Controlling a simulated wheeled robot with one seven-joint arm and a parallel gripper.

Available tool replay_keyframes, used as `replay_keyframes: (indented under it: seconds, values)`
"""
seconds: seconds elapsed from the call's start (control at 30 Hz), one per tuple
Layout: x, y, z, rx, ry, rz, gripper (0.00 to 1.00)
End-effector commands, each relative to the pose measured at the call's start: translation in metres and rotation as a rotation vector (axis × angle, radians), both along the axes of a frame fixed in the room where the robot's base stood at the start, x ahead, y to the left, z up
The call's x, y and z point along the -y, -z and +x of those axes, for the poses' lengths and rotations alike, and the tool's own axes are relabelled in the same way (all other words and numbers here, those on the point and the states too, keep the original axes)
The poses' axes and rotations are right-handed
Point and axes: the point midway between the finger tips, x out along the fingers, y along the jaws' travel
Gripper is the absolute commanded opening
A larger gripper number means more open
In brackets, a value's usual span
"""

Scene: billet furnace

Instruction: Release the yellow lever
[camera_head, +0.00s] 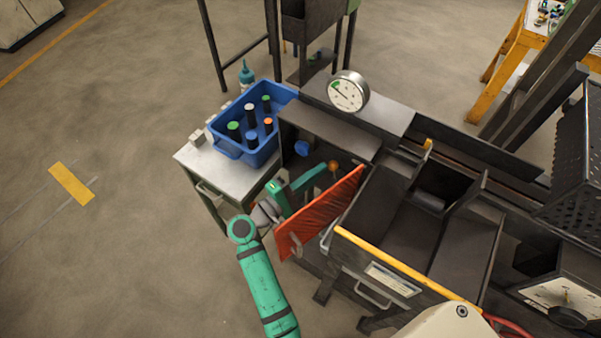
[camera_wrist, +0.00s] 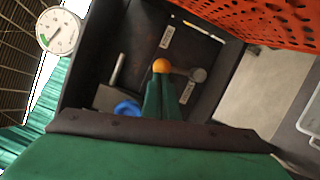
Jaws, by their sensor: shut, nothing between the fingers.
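The lever has a yellow-orange ball knob (camera_head: 333,165) inside the dark open box on the machine's side. In the wrist view the knob (camera_wrist: 161,66) sits just past my fingertips, with a short grey arm running right from it to a round pivot (camera_wrist: 197,75). My gripper (camera_head: 322,168) reaches into the box from the left. In the wrist view my green gripper fingers (camera_wrist: 160,82) are together, with nothing between them. The tips appear very close to the knob; I cannot tell whether they touch it.
A red-orange perforated door (camera_head: 325,215) stands open to the right of my gripper. A blue knob (camera_head: 302,147) is in the same box. A blue bin (camera_head: 228,149) with several capped cylinders stands on a side table. A gauge (camera_head: 348,91) is above. Floor at left is clear.

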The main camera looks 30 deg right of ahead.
Motion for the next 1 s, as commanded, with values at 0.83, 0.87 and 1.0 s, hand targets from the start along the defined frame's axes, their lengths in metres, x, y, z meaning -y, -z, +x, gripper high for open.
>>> replay_keyframes:
  seconds: [0.83,0.87,1.0]
  values:
    - [-0.023,0.012,0.011,0.014,0.015,0.008,0.00]
    - [-0.031,0.012,0.010,0.015,0.015,0.007,0.00]
    - [-0.062,0.015,0.006,0.016,0.011,0.008,0.00]
